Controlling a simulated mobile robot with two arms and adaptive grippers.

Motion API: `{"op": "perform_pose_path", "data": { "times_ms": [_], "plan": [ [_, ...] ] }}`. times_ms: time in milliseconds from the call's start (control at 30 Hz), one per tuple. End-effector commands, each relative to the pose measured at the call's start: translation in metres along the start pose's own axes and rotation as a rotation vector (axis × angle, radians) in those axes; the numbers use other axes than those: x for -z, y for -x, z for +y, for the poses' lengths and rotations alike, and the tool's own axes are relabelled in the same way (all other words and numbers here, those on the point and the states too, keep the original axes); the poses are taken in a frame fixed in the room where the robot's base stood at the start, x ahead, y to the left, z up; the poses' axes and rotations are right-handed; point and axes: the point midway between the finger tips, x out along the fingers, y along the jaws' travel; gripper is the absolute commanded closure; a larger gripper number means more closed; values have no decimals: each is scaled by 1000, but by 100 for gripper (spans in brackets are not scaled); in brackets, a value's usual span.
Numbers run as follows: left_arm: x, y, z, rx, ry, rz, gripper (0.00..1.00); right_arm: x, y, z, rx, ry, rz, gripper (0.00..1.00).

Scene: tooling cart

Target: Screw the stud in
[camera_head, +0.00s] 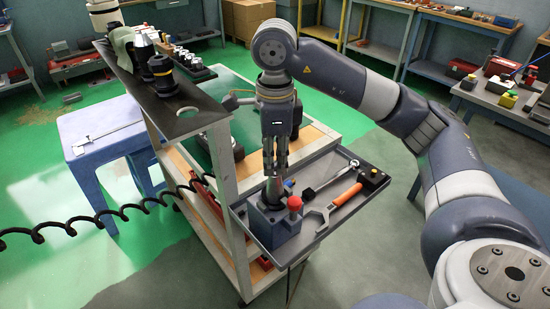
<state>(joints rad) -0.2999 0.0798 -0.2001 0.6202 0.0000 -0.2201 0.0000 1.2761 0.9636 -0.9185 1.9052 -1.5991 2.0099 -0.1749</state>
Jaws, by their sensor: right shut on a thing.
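My right gripper (275,172) reaches in from the right and points straight down over the cart's grey side tray (328,222). Its fingers are closed on a small part, taken to be the stud, which is mostly hidden between the fingertips. The fingertips are at the top of the taper; I cannot tell how far the stud is seated. My left gripper is out of view.
The cart's upper shelf (170,112) carries dark tool holders. A blue stool (105,138) stands left, with a coiled black cable (110,213) in front.

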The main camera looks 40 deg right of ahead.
Motion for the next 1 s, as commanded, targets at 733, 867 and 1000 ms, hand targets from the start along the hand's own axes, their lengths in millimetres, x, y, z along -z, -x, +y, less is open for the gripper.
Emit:
{"op": "perform_pose_path", "data": {
  "times_ms": [733,867,1000],
  "plan": [
    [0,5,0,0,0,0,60,0,-2,2,-6,-409,4,100],
    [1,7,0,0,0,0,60,0,-3,2,-7,-580,5,100],
    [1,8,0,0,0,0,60,0,-3,2,-7,-694,5,100]
  ]
}}
